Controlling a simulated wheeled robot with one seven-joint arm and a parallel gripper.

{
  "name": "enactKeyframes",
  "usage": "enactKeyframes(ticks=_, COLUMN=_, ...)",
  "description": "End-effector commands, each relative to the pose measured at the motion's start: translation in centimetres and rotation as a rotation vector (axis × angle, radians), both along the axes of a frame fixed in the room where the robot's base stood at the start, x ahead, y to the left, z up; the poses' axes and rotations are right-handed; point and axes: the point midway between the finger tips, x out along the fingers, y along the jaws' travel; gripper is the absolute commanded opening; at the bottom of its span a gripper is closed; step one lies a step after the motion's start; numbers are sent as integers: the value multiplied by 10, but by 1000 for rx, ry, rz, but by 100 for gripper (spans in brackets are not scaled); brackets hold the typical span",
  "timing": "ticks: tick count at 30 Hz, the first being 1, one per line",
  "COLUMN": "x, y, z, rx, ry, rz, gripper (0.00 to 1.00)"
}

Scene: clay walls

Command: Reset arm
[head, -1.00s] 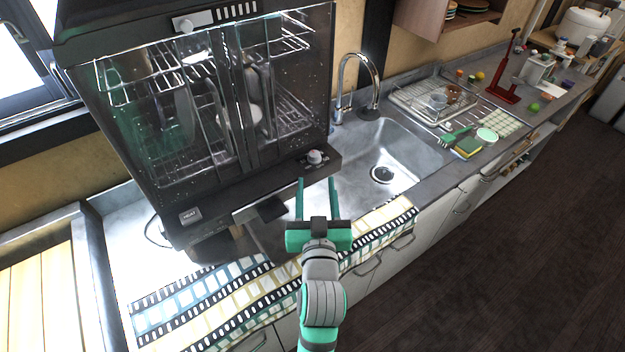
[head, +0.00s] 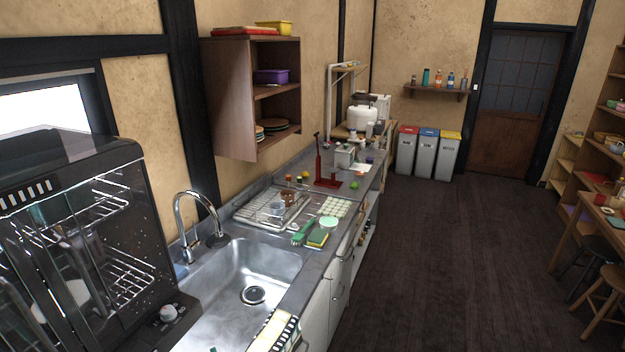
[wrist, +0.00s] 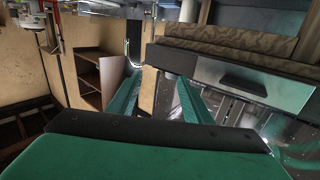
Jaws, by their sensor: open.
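My gripper (wrist: 158,88) shows in the wrist view with its two green fingers apart and nothing between them. The arm is out of the head view, except perhaps a tiny green speck at its bottom edge. In the wrist view a dark panel with a handle (wrist: 240,84), which looks like the front of the dishwasher, is to the right of the fingers. I cannot tell how far it is from them. The black dishwasher (head: 120,250) with a clear front stands at the left in the head view, with racks and dishes inside.
The steel sink (head: 225,295) with a tap (head: 190,205) lies right of the dishwasher. A dish rack (head: 270,208), a green brush (head: 303,232) and a sponge (head: 318,238) are beyond it. A wall cabinet (head: 230,100) hangs above.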

Motion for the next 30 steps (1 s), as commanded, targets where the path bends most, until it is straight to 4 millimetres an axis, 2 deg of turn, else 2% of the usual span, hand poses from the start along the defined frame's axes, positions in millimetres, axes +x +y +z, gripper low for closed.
enactKeyframes(ticks=1, x=-5, y=-15, z=-17, rx=-3, ry=21, rz=-33, gripper=45)
enactKeyframes(ticks=6, x=-25, y=-65, z=-60, rx=-1, ry=60, rz=-142, gripper=45)
enactKeyframes(ticks=11, x=-53, y=-109, z=-93, rx=-6, ry=91, rz=-239, gripper=45)
enactKeyframes(ticks=15, x=-84, y=-143, z=-117, rx=-16, ry=114, rz=-317, gripper=45)
enactKeyframes(ticks=22, x=-145, y=-191, z=-144, rx=-40, ry=149, rz=-430, gripper=45)
enactKeyframes(ticks=30, x=-222, y=-228, z=-155, rx=-72, ry=184, rz=-534, gripper=45)
